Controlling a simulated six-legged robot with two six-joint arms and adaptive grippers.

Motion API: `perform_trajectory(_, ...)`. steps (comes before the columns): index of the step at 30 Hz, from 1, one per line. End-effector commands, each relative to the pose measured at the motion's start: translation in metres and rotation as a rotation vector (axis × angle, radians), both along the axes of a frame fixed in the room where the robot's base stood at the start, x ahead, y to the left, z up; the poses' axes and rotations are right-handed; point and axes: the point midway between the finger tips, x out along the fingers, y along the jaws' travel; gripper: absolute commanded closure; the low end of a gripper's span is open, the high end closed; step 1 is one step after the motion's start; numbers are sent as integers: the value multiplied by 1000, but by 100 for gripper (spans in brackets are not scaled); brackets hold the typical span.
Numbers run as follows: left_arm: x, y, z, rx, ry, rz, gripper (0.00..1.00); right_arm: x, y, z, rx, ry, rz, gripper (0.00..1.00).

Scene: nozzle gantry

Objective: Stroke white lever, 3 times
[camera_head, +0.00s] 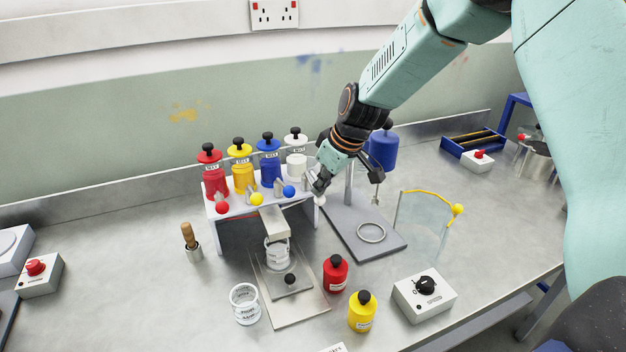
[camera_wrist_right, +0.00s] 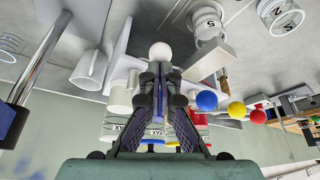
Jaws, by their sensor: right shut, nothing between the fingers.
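The white lever's ball knob (camera_head: 320,201) is at the right end of the nozzle gantry (camera_head: 240,208), mostly beside my gripper. It also shows in the right wrist view as a white ball (camera_wrist_right: 161,51) just beyond the fingertips. My right gripper (camera_head: 319,186) is shut and empty, right at the white knob. Its fingertips (camera_wrist_right: 161,74) appear to touch or nearly touch the ball; I cannot tell which. The blue knob (camera_head: 289,191), yellow knob (camera_head: 256,200) and red knob (camera_head: 222,208) sit along the gantry's front. My left gripper is out of view.
Red, yellow, blue and white bottles stand on the gantry, the white bottle (camera_head: 296,161) nearest my gripper. A clear cup (camera_head: 278,256) stands under the nozzles. A grey stand (camera_head: 390,243) with a ring is at the right. Loose red (camera_head: 336,275) and yellow (camera_head: 362,313) bottles stand in front.

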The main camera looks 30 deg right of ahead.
Motion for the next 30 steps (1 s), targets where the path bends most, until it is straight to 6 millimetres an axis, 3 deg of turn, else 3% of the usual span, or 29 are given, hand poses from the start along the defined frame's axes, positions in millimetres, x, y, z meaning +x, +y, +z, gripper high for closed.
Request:
perform_trajectory(10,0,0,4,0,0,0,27,-1,0,3,1,3,0,100)
perform_trajectory(25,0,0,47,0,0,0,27,-1,0,55,1,3,0,100)
perform_trajectory(30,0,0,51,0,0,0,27,-1,0,61,1,3,0,100)
